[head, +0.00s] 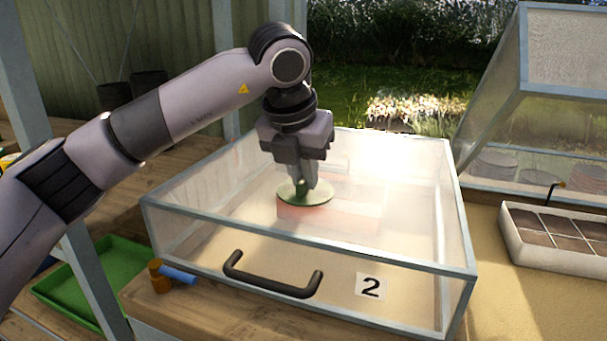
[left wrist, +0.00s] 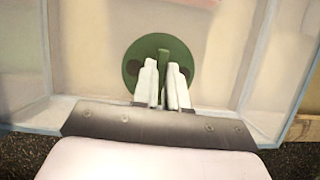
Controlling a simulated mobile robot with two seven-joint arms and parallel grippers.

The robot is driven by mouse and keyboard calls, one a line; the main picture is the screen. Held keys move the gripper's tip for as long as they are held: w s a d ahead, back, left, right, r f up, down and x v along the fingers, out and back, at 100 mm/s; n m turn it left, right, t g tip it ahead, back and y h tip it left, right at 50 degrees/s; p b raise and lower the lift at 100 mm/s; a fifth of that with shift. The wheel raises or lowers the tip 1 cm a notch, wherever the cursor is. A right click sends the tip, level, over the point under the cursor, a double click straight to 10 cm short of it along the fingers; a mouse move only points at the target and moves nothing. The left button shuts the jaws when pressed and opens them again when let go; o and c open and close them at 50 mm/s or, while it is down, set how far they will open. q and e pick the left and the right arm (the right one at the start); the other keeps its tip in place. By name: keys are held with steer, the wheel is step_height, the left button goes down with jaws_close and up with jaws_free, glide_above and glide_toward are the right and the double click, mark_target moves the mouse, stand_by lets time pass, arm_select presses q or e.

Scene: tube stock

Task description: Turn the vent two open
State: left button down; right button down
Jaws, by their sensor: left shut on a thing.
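The vent two is a round green disc (head: 292,196) on top of the clear box (head: 205,248) labelled 2. My left gripper (head: 302,182) comes down on it from above. In the left wrist view the green disc (left wrist: 136,86) shows a raised green bar (left wrist: 163,57) across its middle and dark openings to the sides. The white fingers of my left gripper (left wrist: 163,88) are shut on this bar. How far the disc is turned I cannot tell for sure. My right gripper is not in view.
The box has a black handle (head: 270,285) on its front. An orange and blue fitting (head: 172,274) is at its front left corner. A green tray (head: 80,295) lies at the left. A seedling tray (head: 555,238) and a tilted clear lid (head: 550,125) are at the right.

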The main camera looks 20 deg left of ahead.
arm_select(q)
steer(key=shift+n, duration=0.3)
steer(key=c, duration=1.2)
jaws_free()
steer(key=shift+o, duration=0.2)
steer(key=v, duration=0.7)
steer(key=shift+d+r, duration=0.1)
steer(key=shift+r, duration=0.15)
